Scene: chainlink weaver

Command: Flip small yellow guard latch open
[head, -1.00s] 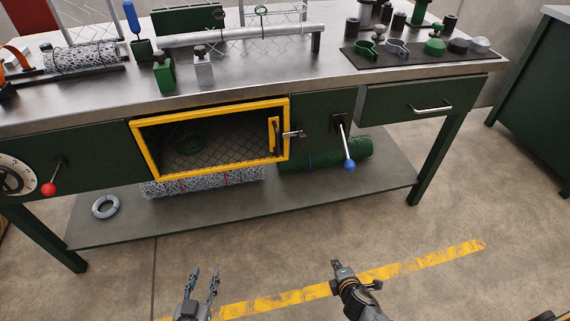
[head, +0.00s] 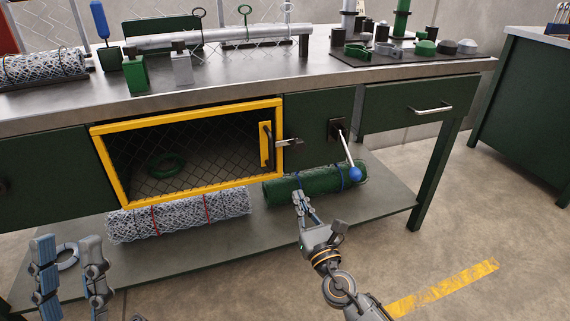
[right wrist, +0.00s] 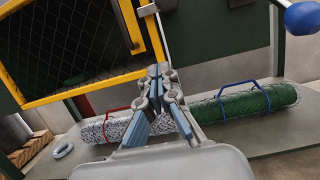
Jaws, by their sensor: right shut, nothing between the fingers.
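The yellow-framed mesh guard (head: 188,107) is closed over the opening in the bench front. A yellow plate with a dark handle (head: 265,145) is on its right side. A small grey metal latch (head: 289,142) sticks out across the frame's right edge. My right gripper (head: 300,197) is shut and empty, below the latch and in front of the green mesh roll. In the right wrist view its fingertips (right wrist: 158,72) are near the lower corner of the yellow frame (right wrist: 130,25), apparently not touching it. My left gripper (head: 68,243) is open and empty at the lower left.
A lever with a blue knob (head: 355,174) hangs right of the latch, close to my right gripper. A green roll (head: 315,183) and a silver mesh roll (head: 180,215) lie on the lower shelf (head: 385,195). A drawer (head: 418,103) is at right. Open floor lies in front.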

